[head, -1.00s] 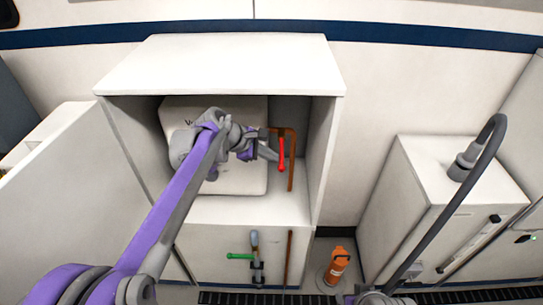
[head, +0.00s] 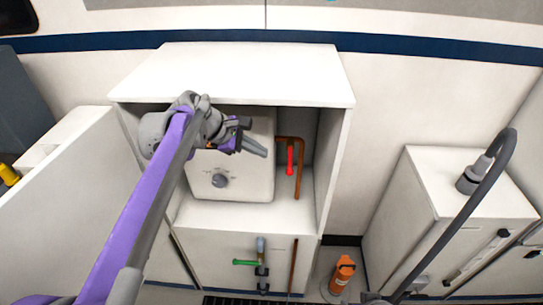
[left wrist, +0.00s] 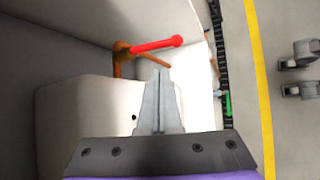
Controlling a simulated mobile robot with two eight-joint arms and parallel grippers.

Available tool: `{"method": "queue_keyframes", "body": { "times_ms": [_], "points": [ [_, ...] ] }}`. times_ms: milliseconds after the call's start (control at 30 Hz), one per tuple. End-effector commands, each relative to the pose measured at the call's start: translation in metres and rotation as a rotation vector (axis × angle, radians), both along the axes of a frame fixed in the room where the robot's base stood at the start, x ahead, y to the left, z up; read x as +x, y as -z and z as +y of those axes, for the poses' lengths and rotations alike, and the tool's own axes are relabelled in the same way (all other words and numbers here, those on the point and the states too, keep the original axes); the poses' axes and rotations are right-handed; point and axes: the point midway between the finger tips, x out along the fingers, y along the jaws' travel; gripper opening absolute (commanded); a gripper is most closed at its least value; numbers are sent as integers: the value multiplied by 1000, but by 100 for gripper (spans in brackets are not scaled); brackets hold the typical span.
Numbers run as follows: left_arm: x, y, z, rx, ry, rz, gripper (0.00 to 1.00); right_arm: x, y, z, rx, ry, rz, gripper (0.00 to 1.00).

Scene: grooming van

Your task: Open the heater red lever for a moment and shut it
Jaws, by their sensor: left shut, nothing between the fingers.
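The heater (head: 245,180) is a white box with a dark round dial, standing inside an open white cabinet. Its red lever (head: 290,158) hangs downward at the copper pipe (head: 299,170) on the heater's right. In the left wrist view the red lever (left wrist: 157,45) sticks out from the copper fitting, beyond my fingertips. My left gripper (head: 264,152) is shut and empty, in front of the heater and left of the lever, apart from it. It also shows in the left wrist view (left wrist: 160,75). My right gripper is not in view.
Below the cabinet opening is a green-handled valve (head: 246,262) on a pipe. An orange bottle (head: 342,275) stands on the floor to the right. A white cabinet (head: 440,215) with a grey hose stands farther right. The cabinet's side walls and top bound the space around my arm.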

Motion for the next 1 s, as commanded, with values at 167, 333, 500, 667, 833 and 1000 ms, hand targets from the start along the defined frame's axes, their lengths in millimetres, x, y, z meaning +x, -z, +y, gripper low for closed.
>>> {"method": "queue_keyframes", "body": {
  "times_ms": [167, 333, 500, 667, 833, 1000],
  "points": [
    [-6, -12, 10, 0, 0, 0, 0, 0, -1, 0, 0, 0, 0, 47],
    [-10, -13, 12, 9, 8, -6, 0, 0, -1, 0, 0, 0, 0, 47],
    [-46, 0, 19, 143, 112, -92, 0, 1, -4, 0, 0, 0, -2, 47],
    [-119, 35, 38, 417, 350, -248, 0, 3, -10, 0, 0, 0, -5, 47],
    [-199, 85, 66, 719, 652, -393, 0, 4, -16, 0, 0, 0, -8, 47],
    [-263, 133, 91, 963, 932, -483, 0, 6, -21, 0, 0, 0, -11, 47]
  ]
}}
